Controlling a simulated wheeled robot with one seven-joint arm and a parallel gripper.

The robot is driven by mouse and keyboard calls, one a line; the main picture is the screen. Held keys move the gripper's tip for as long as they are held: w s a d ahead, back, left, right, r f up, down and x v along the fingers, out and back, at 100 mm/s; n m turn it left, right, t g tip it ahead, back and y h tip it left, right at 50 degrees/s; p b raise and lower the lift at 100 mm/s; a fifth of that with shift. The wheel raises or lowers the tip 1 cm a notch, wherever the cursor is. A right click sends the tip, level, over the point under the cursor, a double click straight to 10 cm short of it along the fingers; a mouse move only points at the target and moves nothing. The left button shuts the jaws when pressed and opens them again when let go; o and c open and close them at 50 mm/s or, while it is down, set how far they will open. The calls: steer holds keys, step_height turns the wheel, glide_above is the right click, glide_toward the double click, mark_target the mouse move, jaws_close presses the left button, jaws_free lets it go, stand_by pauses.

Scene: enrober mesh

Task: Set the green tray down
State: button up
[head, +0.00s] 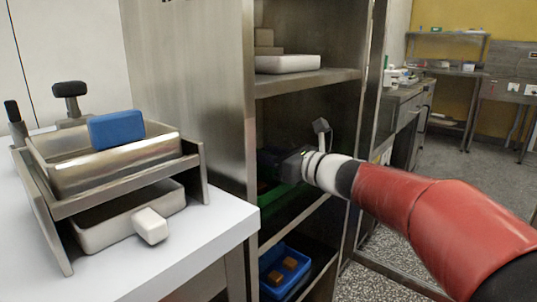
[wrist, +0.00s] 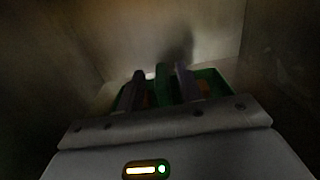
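The green tray (wrist: 214,76) shows in the wrist view just beyond and around my gripper's fingertips, with brown pieces partly visible in it. My gripper (wrist: 161,72) has its two dark fingers apart, and a green strip shows between them. I cannot tell whether the fingers touch that strip. In the head view my gripper (head: 290,166) reaches into the dark middle level of the steel cabinet (head: 205,90). The green tray (head: 285,200) shows there as a dim green edge below it. Whether the tray rests on a shelf is hidden in shadow.
A blue tray (head: 272,284) with brown pieces sits on the shelf below. A white tray (head: 290,64) is on the upper shelf. The cabinet's walls are close around my gripper. At left, a white table (head: 200,235) holds a steel rack with a metal pan and a blue block (head: 117,130).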

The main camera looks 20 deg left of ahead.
steer(key=v, duration=1.1)
steer(key=shift+s+d, duration=0.15)
steer(key=shift+d, duration=0.2)
steer(key=s+d+f+n+g+h, duration=0.1)
steer(key=s+d+f+n+h, duration=0.3)
steer(key=s+f+n, duration=0.25)
steer(key=s+d+f+n+g+h, duration=0.1)
steer(key=s+d+f+n+h, duration=0.35)
steer(key=s, duration=0.35)
steer(key=s+d+f+n+h, duration=0.4)
steer(key=d+n, duration=0.1)
steer(key=d, duration=0.2)
steer(key=s+d+f+n+h, duration=0.4)
steer(key=s+d+f+n, duration=0.1)
steer(key=d+n, duration=0.1)
steer(key=shift+d+t, duration=0.4)
steer(key=shift+d, duration=0.4)
step_height(320, 180, up, 4)
steer(key=p, duration=0.3)
steer(key=shift+f, duration=0.25)
